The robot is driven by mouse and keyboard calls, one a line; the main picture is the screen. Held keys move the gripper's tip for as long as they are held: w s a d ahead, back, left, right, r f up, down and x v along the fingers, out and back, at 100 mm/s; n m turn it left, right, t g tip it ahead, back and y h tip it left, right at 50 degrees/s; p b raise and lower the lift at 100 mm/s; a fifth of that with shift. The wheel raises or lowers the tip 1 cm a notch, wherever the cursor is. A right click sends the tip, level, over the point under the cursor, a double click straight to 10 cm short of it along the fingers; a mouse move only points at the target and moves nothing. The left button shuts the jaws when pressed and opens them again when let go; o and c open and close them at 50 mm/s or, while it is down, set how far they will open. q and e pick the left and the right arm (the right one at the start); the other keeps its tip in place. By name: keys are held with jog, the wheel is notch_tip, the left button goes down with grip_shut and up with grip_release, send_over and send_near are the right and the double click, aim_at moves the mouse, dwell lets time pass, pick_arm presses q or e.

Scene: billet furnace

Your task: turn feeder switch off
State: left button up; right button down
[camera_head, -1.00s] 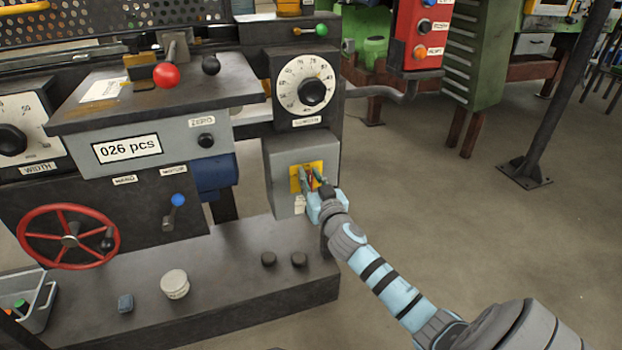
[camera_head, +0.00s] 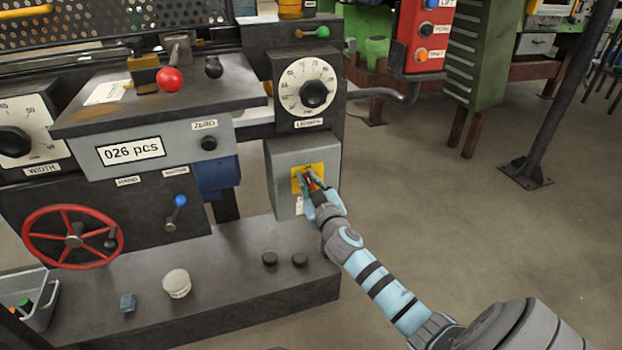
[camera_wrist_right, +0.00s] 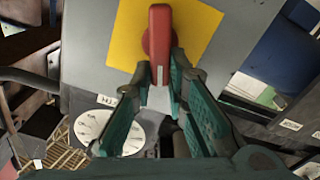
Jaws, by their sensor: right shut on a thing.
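The feeder switch has a red handle (camera_wrist_right: 160,40) on a yellow plate (camera_wrist_right: 205,30), which also shows in the head view (camera_head: 298,181). It is on the front of a grey box (camera_head: 285,160) below the length dial. My right gripper (camera_wrist_right: 162,80) is shut on the red handle's end, with a green finger on each side. In the head view my right gripper (camera_head: 311,186) covers most of the handle. The switch's label is too small to read. My left gripper is not in view.
The length dial (camera_head: 307,86) is just above the box. Two dark knobs (camera_head: 269,258) are on the base ledge below it. A red button box (camera_head: 421,40) hangs at upper right.

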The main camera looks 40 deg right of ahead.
jog(key=n, duration=0.3)
jog(key=shift+a+f, duration=0.1)
jog(key=shift+a, duration=0.2)
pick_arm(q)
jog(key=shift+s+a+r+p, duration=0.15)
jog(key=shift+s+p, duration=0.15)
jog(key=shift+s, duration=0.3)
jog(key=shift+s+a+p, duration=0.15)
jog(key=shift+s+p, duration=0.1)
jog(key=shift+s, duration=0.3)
pick_arm(e)
jog(key=shift+w+a+f+n, duration=0.15)
jog(key=shift+f+n, duration=0.2)
jog(key=shift+n, duration=1.45)
jog(key=shift+a+f+n, duration=0.2)
jog(key=shift+f+n, duration=0.2)
jog(key=shift+n, duration=1.4)
jog(key=shift+w+a+f+n, duration=0.15)
jog(key=shift+f+n, duration=0.2)
jog(key=shift+n, duration=1.45)
jog(key=shift+s, duration=0.1)
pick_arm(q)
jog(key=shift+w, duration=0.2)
